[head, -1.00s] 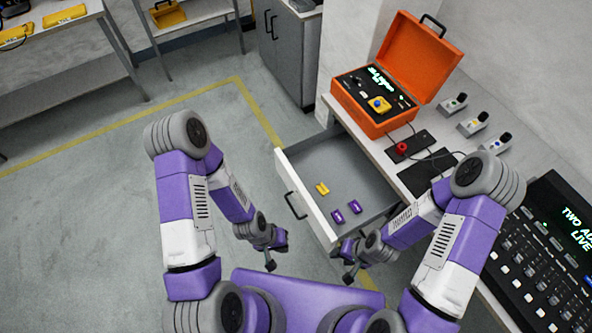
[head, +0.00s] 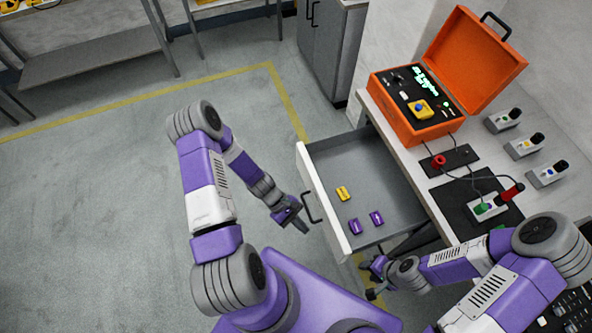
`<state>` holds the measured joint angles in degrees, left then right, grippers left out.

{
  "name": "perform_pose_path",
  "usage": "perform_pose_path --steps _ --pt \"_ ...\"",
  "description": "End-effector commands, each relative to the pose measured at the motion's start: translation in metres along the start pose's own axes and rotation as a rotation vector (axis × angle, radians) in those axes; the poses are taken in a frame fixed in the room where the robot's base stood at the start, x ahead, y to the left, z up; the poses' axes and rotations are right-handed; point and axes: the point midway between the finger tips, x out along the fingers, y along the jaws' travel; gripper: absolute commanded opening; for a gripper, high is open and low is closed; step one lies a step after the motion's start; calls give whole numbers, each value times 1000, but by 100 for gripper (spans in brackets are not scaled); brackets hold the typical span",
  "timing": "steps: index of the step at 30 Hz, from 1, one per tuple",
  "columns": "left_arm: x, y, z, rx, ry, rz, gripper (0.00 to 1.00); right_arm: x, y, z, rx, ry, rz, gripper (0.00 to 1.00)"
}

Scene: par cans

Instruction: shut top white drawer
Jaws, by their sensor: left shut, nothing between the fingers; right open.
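The top white drawer (head: 326,203) is pulled out from under the bench, with its white front and dark bar handle (head: 312,207) facing left. Inside its grey tray lie a yellow block (head: 343,194) and two purple blocks (head: 355,226) (head: 376,218). My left gripper (head: 302,226) is shut and empty, close to the handle on the outer side of the drawer front; I cannot tell whether it touches. My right gripper (head: 371,279) is open and empty, below the drawer's near end, beside the bench.
An open orange case (head: 405,120) stands on the bench (head: 405,152). Dark pads with a red button (head: 439,160) and cabled plugs lie nearer, and several small switch boxes (head: 523,147) stand to the right. The floor left of the drawer is clear.

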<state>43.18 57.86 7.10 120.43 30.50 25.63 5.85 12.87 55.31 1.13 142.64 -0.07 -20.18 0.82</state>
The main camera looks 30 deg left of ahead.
Motion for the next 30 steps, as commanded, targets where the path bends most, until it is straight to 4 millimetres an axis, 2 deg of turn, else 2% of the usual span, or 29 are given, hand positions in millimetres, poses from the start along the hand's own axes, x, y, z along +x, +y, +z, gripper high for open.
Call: perform_pose_path --steps 1,5,9,12,15,20,23,30 --pt "-3 8 -29 -135 -78 110 0 21 8 -1 0 -1 0 43" --pt "-46 34 -75 -378 -289 409 0 45 17 -2 0 -1 0 43" --pt "-109 44 -120 -499 -462 709 0 64 24 -2 0 -1 0 43" --pt "-146 40 -142 -522 -537 861 0 72 27 -3 0 0 0 43" --pt "-169 36 -152 -528 -578 948 0 75 28 -3 0 0 0 43" --pt "-174 44 -152 -524 -599 982 0 77 29 -3 0 0 0 43" --pt "-167 57 -148 -523 -599 979 0 80 30 -3 0 0 0 43" --pt "-143 103 -136 -523 -599 976 0 90 34 -4 0 0 0 43"
